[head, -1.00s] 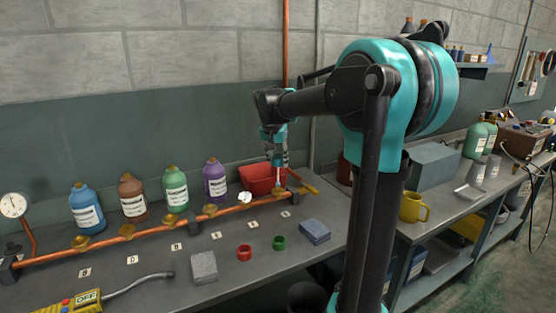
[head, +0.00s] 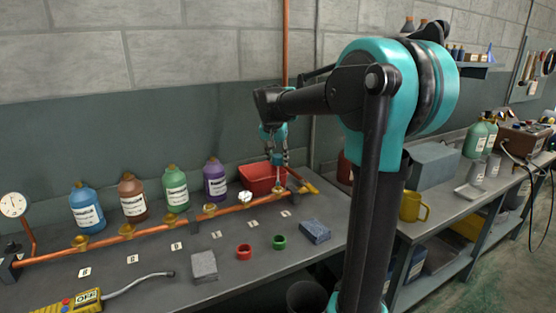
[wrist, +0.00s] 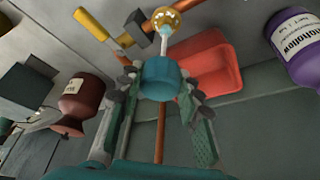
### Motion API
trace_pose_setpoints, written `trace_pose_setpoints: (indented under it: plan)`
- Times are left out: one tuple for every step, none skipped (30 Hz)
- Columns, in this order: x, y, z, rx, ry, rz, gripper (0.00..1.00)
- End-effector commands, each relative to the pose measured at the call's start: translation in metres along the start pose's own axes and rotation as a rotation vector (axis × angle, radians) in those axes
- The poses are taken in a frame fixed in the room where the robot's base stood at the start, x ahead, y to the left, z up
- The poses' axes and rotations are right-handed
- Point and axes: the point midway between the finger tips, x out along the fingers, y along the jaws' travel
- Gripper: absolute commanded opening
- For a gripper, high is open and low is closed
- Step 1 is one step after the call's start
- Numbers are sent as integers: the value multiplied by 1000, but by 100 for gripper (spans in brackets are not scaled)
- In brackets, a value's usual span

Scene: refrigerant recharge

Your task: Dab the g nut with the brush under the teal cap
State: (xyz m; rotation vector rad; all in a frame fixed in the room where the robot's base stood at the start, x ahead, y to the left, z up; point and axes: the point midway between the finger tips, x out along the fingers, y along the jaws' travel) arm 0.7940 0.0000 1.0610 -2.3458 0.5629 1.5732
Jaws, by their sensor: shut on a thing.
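My gripper (wrist: 158,92) is shut on the teal cap (wrist: 160,76), with one finger on each side of it. A pale brush stem (wrist: 163,45) sticks out from the cap toward a brass nut (wrist: 166,20) on the copper pipe. The brush end is at or very near this nut; contact is hard to tell. In the head view my gripper (head: 276,150) is over the right end of the pipe, above the rightmost brass nut (head: 279,190). Small letter tags (head: 286,214) lie in front of the nuts; the one by this nut is too small to read.
A red bin (head: 262,178) stands just behind the nut. A white blob (head: 245,197) sits on the neighbouring nut. A purple bottle (head: 215,181) and other bottles line the back.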

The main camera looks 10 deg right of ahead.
Motion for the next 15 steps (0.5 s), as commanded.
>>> trace_pose_setpoints:
  plan:
    - [-4,0,-1,0,0,0,16]
    - [-6,0,-2,0,0,0,16]
    - [-9,0,-4,0,1,0,16]
    - [-11,0,-4,0,1,0,16]
    - [-13,0,-5,0,1,0,16]
    - [-15,0,-6,0,1,0,16]
    - [-18,0,-7,0,1,0,16]
    - [-20,0,-8,0,1,0,16]
    - [-22,0,-9,0,1,0,16]
    - [-24,0,-10,0,1,0,16]
    - [-26,0,-11,0,1,0,16]
    - [-29,0,-12,0,1,0,16]
    - [-31,0,-13,0,1,0,16]
    - [-33,0,-14,0,1,0,16]
    - [-36,0,-15,0,1,0,16]
